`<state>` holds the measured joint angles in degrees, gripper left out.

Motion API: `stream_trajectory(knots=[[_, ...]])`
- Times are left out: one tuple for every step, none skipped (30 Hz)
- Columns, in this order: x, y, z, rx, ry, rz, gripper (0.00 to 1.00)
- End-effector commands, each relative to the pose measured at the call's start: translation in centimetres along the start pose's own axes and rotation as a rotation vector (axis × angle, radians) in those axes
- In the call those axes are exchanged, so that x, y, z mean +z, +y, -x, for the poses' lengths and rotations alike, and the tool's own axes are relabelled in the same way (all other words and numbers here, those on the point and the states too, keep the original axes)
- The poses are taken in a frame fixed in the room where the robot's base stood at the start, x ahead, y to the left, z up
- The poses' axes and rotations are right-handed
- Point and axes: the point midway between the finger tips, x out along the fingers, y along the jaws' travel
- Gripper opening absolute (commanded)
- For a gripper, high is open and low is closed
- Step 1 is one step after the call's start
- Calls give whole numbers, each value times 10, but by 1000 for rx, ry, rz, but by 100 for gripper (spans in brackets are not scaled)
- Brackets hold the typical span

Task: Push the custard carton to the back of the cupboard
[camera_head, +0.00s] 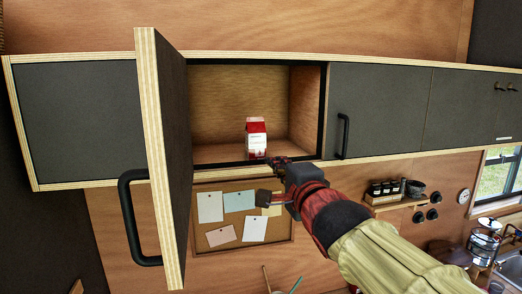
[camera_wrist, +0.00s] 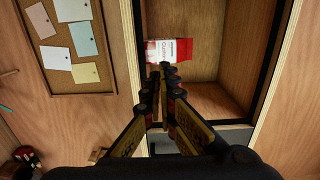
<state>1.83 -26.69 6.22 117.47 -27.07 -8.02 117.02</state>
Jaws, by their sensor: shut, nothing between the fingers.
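The custard carton (camera_head: 256,137) is red and white and stands upright inside the open cupboard (camera_head: 222,97), with bare depth visible behind it. My gripper (camera_head: 268,163) is at the cupboard's front lower edge, just below and in front of the carton. In the wrist view my gripper (camera_wrist: 161,70) has its fingers together with nothing between them. Its tips overlap the carton's near edge in the picture; I cannot tell whether they touch it.
The cupboard door (camera_head: 158,150) stands open on the left, its black handle (camera_head: 130,218) facing out. Closed cupboards (camera_head: 380,107) flank the opening. A pinboard (camera_head: 282,232) with several notes hangs below. A small shelf with jars (camera_head: 385,190) is at the right. The cupboard is otherwise empty.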

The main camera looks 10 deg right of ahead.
Motion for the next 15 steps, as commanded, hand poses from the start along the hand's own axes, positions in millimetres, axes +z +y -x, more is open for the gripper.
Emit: stream_trajectory(knots=[[0,2,-6,1,0,0,0],[0,3,-10,2,0,0,0],[0,4,-16,3,0,0,0],[0,4,-21,3,0,0,0],[0,4,-26,3,0,0,0],[0,4,-34,4,0,1,0],[0,4,-40,3,0,1,0],[0,4,-46,3,0,0,0],[0,4,-54,4,0,2,0],[0,4,-60,4,0,2,0],[0,4,-66,4,0,1,0],[0,4,-74,4,0,1,0],[0,3,-80,4,0,2,0],[0,3,-86,4,0,2,0],[0,3,-93,3,0,2,0]])
